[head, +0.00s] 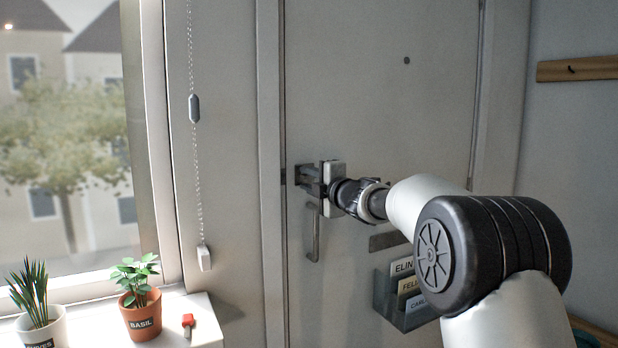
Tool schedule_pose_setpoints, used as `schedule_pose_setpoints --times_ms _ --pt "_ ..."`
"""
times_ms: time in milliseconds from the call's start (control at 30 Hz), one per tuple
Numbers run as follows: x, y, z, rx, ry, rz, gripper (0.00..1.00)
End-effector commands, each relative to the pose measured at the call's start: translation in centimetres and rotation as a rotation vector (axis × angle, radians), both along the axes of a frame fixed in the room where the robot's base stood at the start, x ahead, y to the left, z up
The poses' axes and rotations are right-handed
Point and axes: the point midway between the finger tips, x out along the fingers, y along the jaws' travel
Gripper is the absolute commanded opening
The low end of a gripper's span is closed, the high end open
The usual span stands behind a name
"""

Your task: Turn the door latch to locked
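The grey door (440,110) is closed in its frame in the head view. My gripper (303,176) is at the left edge of the door, above the grey bar handle (313,235). Its dark fingers point left, towards the door frame. The latch cannot be made out; the fingers and hand cover that spot. I cannot tell whether the fingers are open or shut, or whether they touch a latch. The latch's position cannot be read.
A mail holder (400,305) with name cards hangs on the door below my arm. A basil pot (141,314), another potted plant (42,325) and a small red object (188,321) are on the windowsill. A bead chain (198,190) hangs left of the door.

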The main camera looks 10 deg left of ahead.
Motion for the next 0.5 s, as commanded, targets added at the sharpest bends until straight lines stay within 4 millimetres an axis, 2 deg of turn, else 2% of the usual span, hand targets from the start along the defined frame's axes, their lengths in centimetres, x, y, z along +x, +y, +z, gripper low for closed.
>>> schedule_pose_setpoints --times_ms 300,500 --pt "-0.4 -0.3 0.3 0.001 -0.004 -0.001 0.27" --pt "-2.9 -2.1 0.3 0.001 -0.004 -0.003 0.27"
